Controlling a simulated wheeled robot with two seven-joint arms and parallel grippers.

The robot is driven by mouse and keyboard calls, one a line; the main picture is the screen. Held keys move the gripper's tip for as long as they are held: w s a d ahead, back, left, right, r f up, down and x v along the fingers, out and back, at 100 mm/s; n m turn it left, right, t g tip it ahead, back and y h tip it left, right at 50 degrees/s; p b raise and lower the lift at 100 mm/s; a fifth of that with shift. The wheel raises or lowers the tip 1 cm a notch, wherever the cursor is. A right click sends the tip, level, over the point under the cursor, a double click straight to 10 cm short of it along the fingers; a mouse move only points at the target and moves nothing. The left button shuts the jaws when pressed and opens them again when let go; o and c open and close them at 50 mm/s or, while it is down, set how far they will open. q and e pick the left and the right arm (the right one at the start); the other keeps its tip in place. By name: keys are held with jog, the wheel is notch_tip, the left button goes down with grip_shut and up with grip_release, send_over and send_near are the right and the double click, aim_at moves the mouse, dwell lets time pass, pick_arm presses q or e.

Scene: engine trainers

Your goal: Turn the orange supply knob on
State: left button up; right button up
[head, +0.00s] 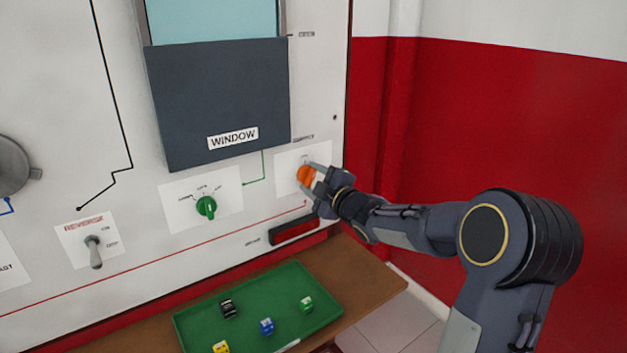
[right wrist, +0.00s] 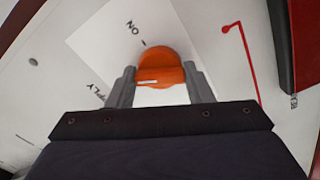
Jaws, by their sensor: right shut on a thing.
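The orange supply knob (head: 305,175) sits on a white label plate (head: 286,160) at the right end of the upright panel. It also shows in the right wrist view (right wrist: 160,70), with a white mark on its grip bar and the word "ON" printed near it. My right gripper (head: 318,176) reaches in from the right and is shut on the orange knob. In the right wrist view its fingers (right wrist: 160,88) stand on both sides of the knob. The knob's exact setting is hard to read. My left gripper is not in view.
A green selector knob (head: 206,207) and a grey toggle switch (head: 94,251) are on the panel to the left. The dark window plate (head: 218,100) is above. A green tray (head: 190,335) with several coloured blocks lies on the wooden shelf (head: 372,283) below. A red wall is at right.

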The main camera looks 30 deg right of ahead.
jog(key=m, duration=0.2)
jog(key=shift+m, duration=0.4)
jog(key=m+p, duration=0.1)
jog(key=m, duration=0.2)
jog(key=shift+m, duration=0.3)
jog(key=m+p, duration=0.2)
jog(key=m, duration=0.4)
jog(key=o, duration=1)
